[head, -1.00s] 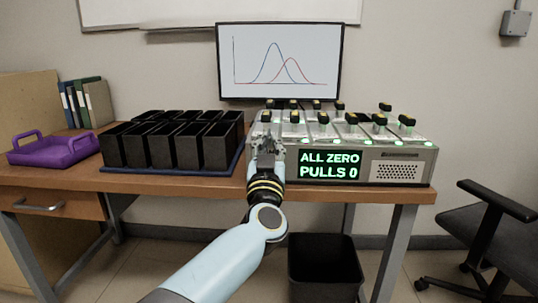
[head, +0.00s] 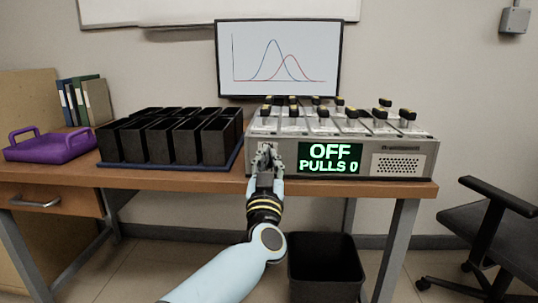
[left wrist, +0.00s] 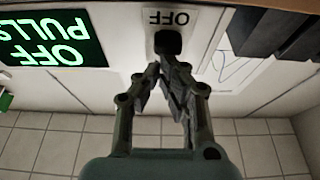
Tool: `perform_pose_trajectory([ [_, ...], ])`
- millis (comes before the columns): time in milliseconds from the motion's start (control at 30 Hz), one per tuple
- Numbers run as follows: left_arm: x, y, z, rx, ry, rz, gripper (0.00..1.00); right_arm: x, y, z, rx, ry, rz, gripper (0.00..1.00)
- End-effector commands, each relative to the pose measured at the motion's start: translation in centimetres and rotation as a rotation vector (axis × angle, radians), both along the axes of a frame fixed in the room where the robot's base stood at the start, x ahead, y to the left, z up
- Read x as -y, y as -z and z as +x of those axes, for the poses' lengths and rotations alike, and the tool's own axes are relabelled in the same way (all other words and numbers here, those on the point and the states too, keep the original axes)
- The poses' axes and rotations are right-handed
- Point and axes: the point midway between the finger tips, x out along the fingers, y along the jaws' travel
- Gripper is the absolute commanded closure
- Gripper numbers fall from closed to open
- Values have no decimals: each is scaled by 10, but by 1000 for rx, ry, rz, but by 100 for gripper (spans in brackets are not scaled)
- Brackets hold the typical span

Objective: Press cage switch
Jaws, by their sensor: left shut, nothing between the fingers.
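The grey console (head: 405,145) stands on the desk, its green display (head: 330,159) reading "OFF" and "PULLS 0". In the left wrist view, which is upside down, a black switch (left wrist: 167,42) sits on the console's front beside a white label (left wrist: 183,18) reading "OFF". My left gripper (head: 268,150) is at the left of the console's front and hides the switch in the head view. In the left wrist view its shut, empty fingers (left wrist: 166,68) point at the switch, with the tips right at it. I cannot tell whether they touch. My right gripper is not in view.
Several black bins (head: 215,142) stand on a blue tray (head: 240,155) left of the console. A purple tray (head: 50,147) lies farther left. A black waste bin (head: 325,270) stands below, and a chair (head: 490,215) is at right.

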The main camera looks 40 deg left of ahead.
Motion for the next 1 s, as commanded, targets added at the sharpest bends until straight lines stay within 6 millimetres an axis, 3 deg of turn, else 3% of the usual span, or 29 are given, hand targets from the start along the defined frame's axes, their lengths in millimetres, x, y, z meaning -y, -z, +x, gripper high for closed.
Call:
perform_pose_trajectory([
  [267, 0, -2, 0, -5, 2, -2, 100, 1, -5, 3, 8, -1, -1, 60],
  [333, 1, -9, 0, -2, 2, -2, 100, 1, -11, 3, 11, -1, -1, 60],
  [467, 2, -30, 3, 1, 5, -1, 100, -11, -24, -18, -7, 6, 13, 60],
  [567, 4, -49, 5, 3, 8, 0, 100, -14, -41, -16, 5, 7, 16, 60],
  [733, 23, -26, -28, -5, 9, -3, 100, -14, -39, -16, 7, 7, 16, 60],
  [1000, 47, -11, -66, -2, 9, -2, 100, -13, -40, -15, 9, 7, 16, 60],
])
